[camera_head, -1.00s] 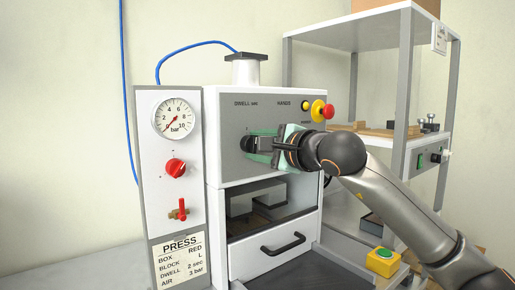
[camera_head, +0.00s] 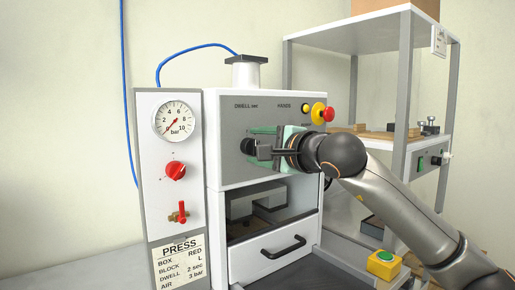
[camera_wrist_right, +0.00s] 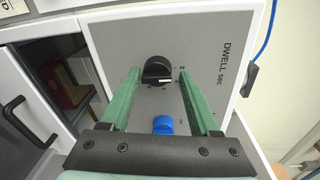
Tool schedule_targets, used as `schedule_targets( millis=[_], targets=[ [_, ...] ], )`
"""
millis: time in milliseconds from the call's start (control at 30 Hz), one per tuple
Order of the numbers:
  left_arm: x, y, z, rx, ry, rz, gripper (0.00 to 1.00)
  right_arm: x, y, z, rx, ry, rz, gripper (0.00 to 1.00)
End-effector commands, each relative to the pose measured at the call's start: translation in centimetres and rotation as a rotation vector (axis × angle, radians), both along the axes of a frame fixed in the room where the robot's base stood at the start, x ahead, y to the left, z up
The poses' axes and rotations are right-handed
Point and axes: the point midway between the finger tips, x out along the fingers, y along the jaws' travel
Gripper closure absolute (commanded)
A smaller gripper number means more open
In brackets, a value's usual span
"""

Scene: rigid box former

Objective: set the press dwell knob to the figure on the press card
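The press card (camera_head: 180,262) at the lower left of the head view reads DWELL 2 sec. The black dwell knob (camera_head: 247,146) sits on the grey press panel under the DWELL sec label. In the wrist view the knob (camera_wrist_right: 157,71) shows a white mark toward its lower right; a figure 2 is printed right of it. Exactly what it points at is hard to tell. My right gripper (camera_head: 258,141) is open at the knob; in the wrist view its green fingertips (camera_wrist_right: 158,74) lie either side, with gaps. My left gripper is out of view.
A blue knob (camera_wrist_right: 163,125) shows below the black one in the wrist view. A red emergency button (camera_head: 328,112) and yellow button (camera_head: 305,108) are near my gripper. The drawer handle (camera_head: 283,247) is below. A grey shelf unit (camera_head: 400,100) stands at right.

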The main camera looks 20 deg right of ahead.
Motion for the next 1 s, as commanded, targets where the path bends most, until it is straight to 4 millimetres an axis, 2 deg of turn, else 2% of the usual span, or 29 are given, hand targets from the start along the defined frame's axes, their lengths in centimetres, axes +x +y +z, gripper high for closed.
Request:
schedule_targets(
  millis=[33, 100, 333, 467, 567, 800, 1000],
  targets=[
    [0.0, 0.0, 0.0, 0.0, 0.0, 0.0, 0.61, 0.0, 0.0, -0.1, 0.001, 0.001, 0.0, 0.31],
    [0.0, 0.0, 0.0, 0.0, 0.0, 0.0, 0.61, 0.0, 0.0, -0.1, 0.0, 0.003, 0.0, 0.25],
    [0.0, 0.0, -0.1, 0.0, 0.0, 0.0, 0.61, 0.0, 0.1, -0.3, 0.0, 0.006, 0.002, 0.25],
    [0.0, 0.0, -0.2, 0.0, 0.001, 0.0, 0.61, -0.7, -0.1, -0.2, 0.001, 0.005, 0.003, 0.25],
    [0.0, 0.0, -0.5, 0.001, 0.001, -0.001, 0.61, -2.1, -0.6, -0.2, 0.0, 0.005, 0.002, 0.25],
    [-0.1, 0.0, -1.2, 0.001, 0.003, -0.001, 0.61, -7.1, -2.2, 0.2, -0.002, 0.002, -0.001, 0.25],
    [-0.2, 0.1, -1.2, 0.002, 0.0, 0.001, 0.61, -10.4, -3.2, 0.6, 0.0, 0.003, -0.002, 0.25]
  ],
)
